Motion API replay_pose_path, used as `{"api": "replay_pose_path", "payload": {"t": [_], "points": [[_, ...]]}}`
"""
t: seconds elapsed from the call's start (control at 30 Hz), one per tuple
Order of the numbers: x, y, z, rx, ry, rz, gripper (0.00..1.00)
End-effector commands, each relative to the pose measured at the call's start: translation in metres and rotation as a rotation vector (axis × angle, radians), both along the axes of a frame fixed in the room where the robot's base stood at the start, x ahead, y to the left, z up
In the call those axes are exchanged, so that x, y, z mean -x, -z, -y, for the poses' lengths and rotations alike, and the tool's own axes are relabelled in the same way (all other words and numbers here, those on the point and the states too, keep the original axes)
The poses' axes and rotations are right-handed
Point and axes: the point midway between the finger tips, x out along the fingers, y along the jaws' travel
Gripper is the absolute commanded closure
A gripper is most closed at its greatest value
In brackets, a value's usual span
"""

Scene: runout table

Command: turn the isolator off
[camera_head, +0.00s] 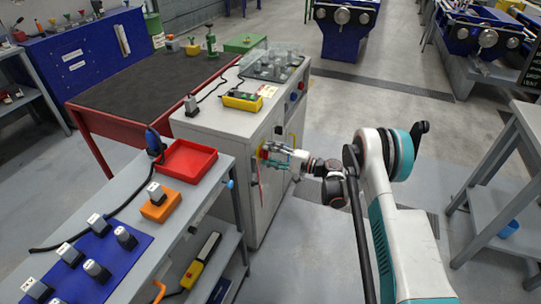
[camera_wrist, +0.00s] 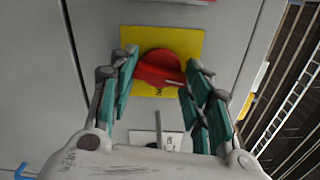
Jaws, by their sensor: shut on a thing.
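The isolator is a red rotary handle (camera_wrist: 158,66) on a square yellow plate (camera_wrist: 188,42), set in the grey face of a cabinet. In the head view the yellow plate (camera_head: 264,152) is a small patch on the cabinet's side, partly covered by my gripper (camera_head: 274,154). In the wrist view my gripper (camera_wrist: 158,88) has its teal-padded fingers on either side of the red handle, shut on it. The handle's bar slants slightly down to the right. The marks on the plate are too small to read.
The grey cabinet (camera_head: 221,125) carries a yellow box and a clear-covered panel. A workbench with a red tray (camera_head: 185,158) stands at the left front. A grey table (camera_head: 500,190) stands at the right. The floor between cabinet and table is clear apart from my arm.

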Motion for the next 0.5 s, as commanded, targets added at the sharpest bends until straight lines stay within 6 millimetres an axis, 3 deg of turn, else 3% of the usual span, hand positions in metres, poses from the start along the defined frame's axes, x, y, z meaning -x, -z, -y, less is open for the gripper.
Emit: {"api": "replay_pose_path", "payload": {"t": [0.5], "points": [[-0.0008, -0.0003, 0.0006, 0.059, 0.002, 0.162, 0.79]]}}
